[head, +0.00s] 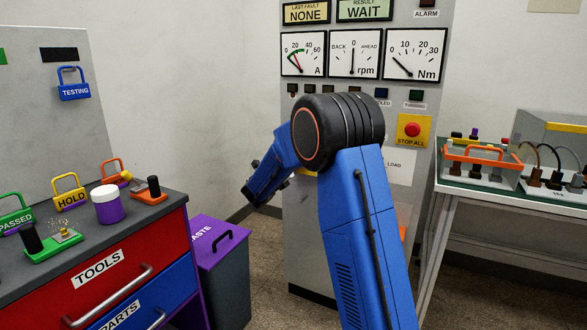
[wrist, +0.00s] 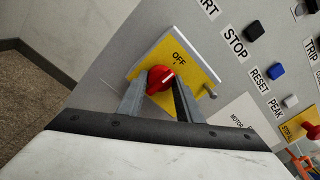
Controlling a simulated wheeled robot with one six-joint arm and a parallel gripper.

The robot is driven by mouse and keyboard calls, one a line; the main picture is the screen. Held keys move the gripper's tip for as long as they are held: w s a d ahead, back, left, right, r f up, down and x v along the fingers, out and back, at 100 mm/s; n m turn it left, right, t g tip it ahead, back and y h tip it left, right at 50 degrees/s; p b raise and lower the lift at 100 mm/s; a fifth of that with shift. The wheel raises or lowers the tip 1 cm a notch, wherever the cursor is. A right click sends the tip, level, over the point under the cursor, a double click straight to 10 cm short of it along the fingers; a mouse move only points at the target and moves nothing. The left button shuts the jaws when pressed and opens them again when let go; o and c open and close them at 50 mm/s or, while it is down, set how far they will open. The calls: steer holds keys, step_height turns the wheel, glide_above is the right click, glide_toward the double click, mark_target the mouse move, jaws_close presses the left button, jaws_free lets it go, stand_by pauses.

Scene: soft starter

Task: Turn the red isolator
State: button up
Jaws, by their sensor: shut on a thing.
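The red isolator (wrist: 160,79) is a round red knob with a pale pointer line, on a yellow plate (wrist: 197,72) marked OFF. My gripper (wrist: 160,92) has its two grey fingers on either side of the knob and is shut on it. The fingers hide the knob's lower edges and part of the plate. In the head view, my blue arm reaches to the grey panel (head: 300,235) and hides the isolator. Only a sliver of yellow shows beside my wrist there.
A black STOP button (wrist: 257,33), a blue RESET button (wrist: 277,69) and a white PEAK button (wrist: 290,101) are right of the plate. A metal peg (wrist: 210,91) sticks out at its corner. The tools bench (head: 175,207) stands left, a purple-lidded bin (head: 222,275) beside it.

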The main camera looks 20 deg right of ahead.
steer(key=shift+f+n, duration=0.1)
steer(key=shift+n, duration=0.3)
steer(key=o, duration=1)
steer(key=shift+o, duration=0.2)
steer(key=shift+s+a, duration=0.1)
steer(key=shift+a, duration=0.05)
steer(key=v, duration=1.7)
steer(key=shift+a, duration=0.1)
